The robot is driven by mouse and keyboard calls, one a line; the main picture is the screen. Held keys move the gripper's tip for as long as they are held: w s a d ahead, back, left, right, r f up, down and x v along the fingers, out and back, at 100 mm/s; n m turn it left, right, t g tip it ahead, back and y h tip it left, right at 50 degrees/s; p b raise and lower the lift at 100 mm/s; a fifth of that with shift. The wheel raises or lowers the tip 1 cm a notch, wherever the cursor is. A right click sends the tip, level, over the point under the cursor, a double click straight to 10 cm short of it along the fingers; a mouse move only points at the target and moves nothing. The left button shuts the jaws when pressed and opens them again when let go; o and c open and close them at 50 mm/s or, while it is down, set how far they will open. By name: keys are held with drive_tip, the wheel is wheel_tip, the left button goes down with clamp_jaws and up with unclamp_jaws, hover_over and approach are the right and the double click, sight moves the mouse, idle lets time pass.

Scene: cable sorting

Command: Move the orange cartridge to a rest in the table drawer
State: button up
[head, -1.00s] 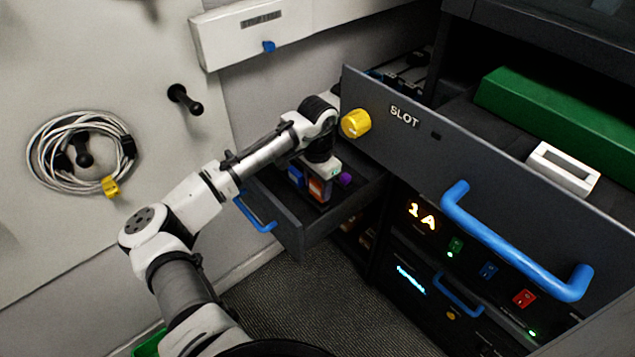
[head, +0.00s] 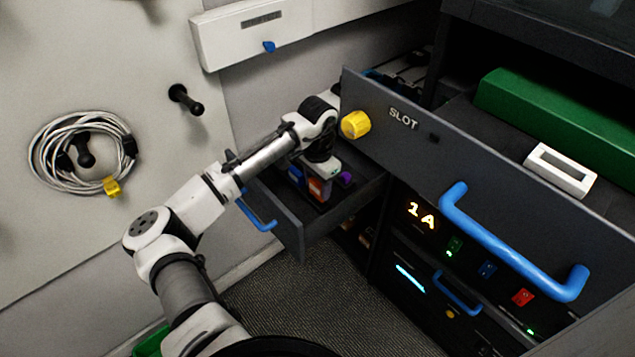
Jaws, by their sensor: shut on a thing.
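The orange cartridge (head: 319,189) is at my gripper, inside the open table drawer (head: 279,223) in the middle of the head view. My gripper (head: 319,177) points down into this drawer and is shut on the cartridge. The cartridge looks upright; its lower end is low in the drawer, and I cannot tell whether it touches the floor. A blue object (head: 296,174) is close on its left and a purple object (head: 345,178) on its right. The fingertips are small and partly hidden.
A coiled cable (head: 45,160) hangs at left.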

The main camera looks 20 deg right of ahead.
drive_tip(key=shift+f, duration=1.4)
idle(1.6)
drive_tip(key=o, duration=1.5)
drive_tip(key=shift+r, duration=0.1)
drive_tip(key=shift+r+p, duration=3.25)
drive_tip(key=shift+r, duration=0.2)
